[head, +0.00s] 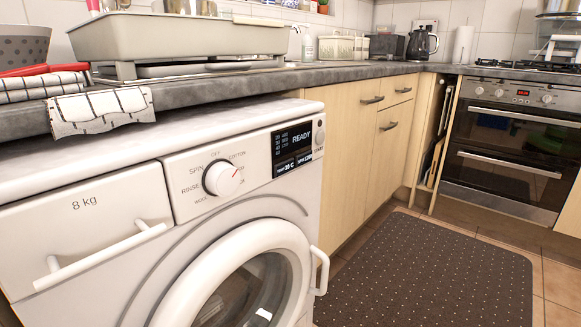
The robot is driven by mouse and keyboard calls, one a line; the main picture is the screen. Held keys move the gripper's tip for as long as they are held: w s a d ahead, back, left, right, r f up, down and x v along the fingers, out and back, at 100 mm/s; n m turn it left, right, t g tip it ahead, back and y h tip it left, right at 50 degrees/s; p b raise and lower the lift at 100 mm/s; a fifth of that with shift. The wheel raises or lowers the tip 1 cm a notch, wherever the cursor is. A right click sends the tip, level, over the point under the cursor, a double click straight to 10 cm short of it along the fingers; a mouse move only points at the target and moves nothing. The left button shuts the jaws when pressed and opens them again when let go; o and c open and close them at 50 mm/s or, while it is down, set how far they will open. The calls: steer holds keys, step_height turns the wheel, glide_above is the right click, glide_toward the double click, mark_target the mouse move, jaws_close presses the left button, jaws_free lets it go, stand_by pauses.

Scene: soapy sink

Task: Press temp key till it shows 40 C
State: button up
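The white washing machine (240,212) stands under the counter at the left. Its black display (297,146) reads READY. A small field marked temp (287,168) sits at the display's lower left; its number is too small to read surely, perhaps 20 C or 30 C. Beside it is another small field (304,160). The round door (240,285) looks shut. My gripper is not in view.
A checked cloth (101,108) hangs over the counter edge above the machine. The detergent drawer (85,233) looks closed. The door handle (320,270) sticks out at the right. A dark dotted mat (425,275) lies on clear floor before the cupboards and oven (508,145).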

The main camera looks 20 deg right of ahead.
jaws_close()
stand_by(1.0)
